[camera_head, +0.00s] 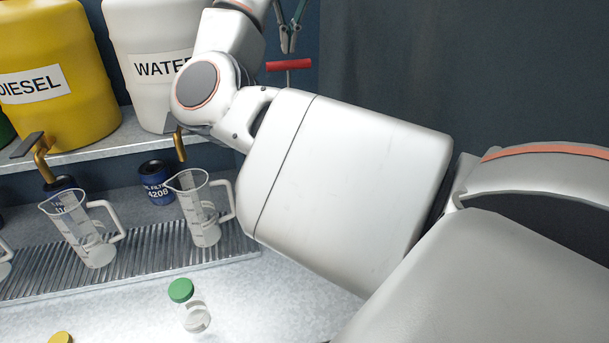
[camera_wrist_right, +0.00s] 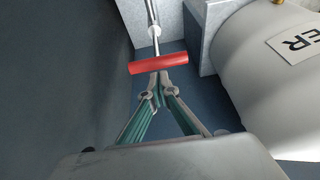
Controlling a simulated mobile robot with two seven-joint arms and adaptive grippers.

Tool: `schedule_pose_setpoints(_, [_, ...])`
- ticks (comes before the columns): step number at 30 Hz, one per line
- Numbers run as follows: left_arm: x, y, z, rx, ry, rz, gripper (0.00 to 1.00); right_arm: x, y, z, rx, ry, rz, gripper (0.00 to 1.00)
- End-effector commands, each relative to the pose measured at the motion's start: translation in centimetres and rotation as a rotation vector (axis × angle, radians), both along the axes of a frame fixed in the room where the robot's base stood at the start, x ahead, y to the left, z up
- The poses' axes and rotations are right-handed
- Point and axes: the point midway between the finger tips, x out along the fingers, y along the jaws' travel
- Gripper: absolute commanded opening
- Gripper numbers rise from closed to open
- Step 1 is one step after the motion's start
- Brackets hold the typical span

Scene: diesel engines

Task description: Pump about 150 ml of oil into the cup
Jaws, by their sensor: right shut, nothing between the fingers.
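A red T-shaped handle (camera_head: 290,65) on a metal rod shows just below my right gripper (camera_head: 288,48) in the head view. In the wrist view the red handle (camera_wrist_right: 157,64) lies across the fingertips of my right gripper (camera_wrist_right: 160,78); the fingers are shut with nothing between them. I cannot tell whether they touch the handle. A clear graduated cup (camera_head: 203,212) and another clear cup (camera_head: 85,235) stand upright on a ribbed drain tray; a third is cut off at the left edge. I see no oil in them. My left gripper is not in view.
A yellow DIESEL drum (camera_head: 62,108) and a white WATER drum (camera_head: 150,28) stand on a shelf with brass taps. The ribbed tray (camera_head: 140,262) runs below. A small green-capped jar (camera_head: 190,305) and a yellow cap (camera_head: 60,338) are in front. My right arm hides much of the middle.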

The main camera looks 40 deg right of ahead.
Motion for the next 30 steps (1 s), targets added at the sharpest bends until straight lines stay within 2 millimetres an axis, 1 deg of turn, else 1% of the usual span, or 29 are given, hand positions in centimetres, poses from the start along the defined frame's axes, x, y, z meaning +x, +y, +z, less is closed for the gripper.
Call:
schedule_pose_setpoints(5, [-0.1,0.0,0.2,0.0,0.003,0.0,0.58,0.0,0.0,0.5,0.0,0.0,0.0,0.0])
schedule_pose_setpoints(13, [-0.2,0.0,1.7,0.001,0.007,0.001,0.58,0.0,0.0,2.9,0.0,0.0,0.001,0.0])
schedule_pose_setpoints(21, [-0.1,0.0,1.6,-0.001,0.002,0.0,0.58,0.0,0.0,4.8,0.0,0.0,0.001,0.0])
schedule_pose_setpoints(30, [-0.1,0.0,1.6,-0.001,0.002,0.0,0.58,0.0,0.0,5.0,0.0,0.0,0.0,0.0])
